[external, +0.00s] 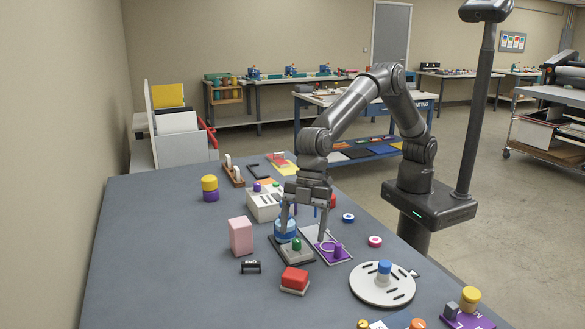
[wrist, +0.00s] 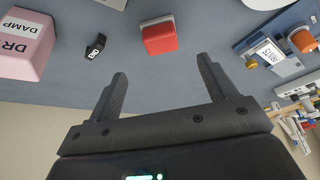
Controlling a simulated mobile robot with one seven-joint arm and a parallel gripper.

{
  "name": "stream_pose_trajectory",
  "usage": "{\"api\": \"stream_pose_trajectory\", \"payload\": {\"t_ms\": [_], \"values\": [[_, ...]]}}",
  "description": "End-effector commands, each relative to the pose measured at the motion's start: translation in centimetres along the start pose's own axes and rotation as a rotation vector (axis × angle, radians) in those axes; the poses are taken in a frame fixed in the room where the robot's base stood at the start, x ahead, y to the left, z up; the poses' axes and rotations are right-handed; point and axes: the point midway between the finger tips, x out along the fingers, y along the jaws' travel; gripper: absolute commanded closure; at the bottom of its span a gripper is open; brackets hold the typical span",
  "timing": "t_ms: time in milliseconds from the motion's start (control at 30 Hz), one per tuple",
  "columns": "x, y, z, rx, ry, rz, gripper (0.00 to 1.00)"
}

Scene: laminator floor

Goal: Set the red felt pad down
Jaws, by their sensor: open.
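A red pad-like block (external: 295,277) sits flat on a pale base on the table, in front of my gripper in the external view. It also shows at the top middle of the wrist view (wrist: 159,38). I cannot tell from its surface whether it is felt. My gripper (external: 304,230) points down over the table, behind the red block, with its fingers spread apart. In the wrist view the two fingers (wrist: 162,72) are wide open with nothing between them, and the red block lies beyond their tips, apart from them.
A pink block (external: 240,236) and a small black labelled clip (external: 250,267) stand left of the red block. A dark plate with a green knob (external: 296,244) and a purple plate (external: 335,255) lie near my fingers. A white round disc (external: 380,293) lies right.

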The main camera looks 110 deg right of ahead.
Motion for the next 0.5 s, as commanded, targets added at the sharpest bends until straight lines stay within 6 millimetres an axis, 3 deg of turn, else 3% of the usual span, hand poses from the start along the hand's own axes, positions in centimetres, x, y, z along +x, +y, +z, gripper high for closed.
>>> {"api": "stream_pose_trajectory", "payload": {"t_ms": [167, 267, 367, 500], "values": [[-0.3, 0.0, 0.1, 0.001, 0.000, 0.001, 0.23], [-1.8, 0.3, 0.5, 0.011, 0.003, 0.012, 0.23], [-4.9, 0.8, 1.7, 0.037, 0.005, 0.033, 0.23], [-10.5, 1.6, 4.7, 0.091, 0.005, 0.074, 0.23]]}}
